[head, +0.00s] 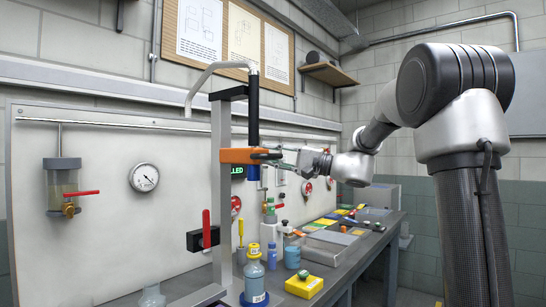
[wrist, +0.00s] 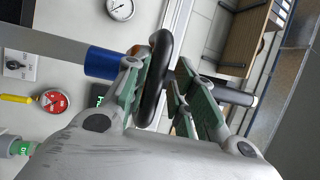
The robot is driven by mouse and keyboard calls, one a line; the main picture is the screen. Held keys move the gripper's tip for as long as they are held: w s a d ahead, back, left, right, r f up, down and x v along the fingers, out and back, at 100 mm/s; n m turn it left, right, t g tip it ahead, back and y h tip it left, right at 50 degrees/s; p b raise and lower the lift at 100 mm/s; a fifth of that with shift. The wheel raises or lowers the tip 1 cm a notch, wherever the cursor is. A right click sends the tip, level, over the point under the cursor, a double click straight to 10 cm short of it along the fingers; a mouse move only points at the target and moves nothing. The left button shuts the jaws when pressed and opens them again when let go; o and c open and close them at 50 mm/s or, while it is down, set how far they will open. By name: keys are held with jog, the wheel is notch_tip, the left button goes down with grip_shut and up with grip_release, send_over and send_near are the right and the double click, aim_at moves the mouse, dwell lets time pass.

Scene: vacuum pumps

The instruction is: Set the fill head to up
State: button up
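The fill head is a vertical cylinder, black (head: 253,110) above an orange bracket (head: 240,156) and blue (head: 253,173) below it, on a grey stand. In the head view my gripper (head: 276,157) is beside the bracket, on its right. In the wrist view a black ring (wrist: 158,75) stands between the green-padded fingertips of my gripper (wrist: 165,68); the left pad looks close against it. Whether both pads press on the ring is unclear. The blue part (wrist: 101,62) shows left of the ring.
A red-handled lever (head: 206,229) sits left of the stand. A yellow block (head: 304,286) and a blue jar (head: 292,257) stand on the bench to the right. A panel with a gauge (head: 144,177) is behind. A green lit sign (head: 237,173) is partly hidden.

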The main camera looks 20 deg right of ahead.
jog(key=v, duration=1.2)
jog(key=shift+r, duration=0.1)
jog(key=s+d+f+m+g+h, duration=0.1)
jog(key=s+f+m+g+h, duration=0.2)
jog(key=s+f, duration=0.5)
jog(key=s+d+f+g+h, duration=0.1)
jog(key=s+f+g+h, duration=0.15)
jog(key=f+h, duration=0.7)
jog(key=s+d+f+n+h, duration=0.1)
jog(key=s+f+n+h, duration=0.1)
jog(key=s, duration=0.6)
jog(key=s+d+f+n+h, duration=0.2)
jog(key=s+n, duration=0.4)
jog(key=s, duration=0.3)
jog(key=shift+s+f+h, duration=0.35)
jog(key=shift+f+h, duration=0.1)
jog(key=shift+f, duration=0.55)
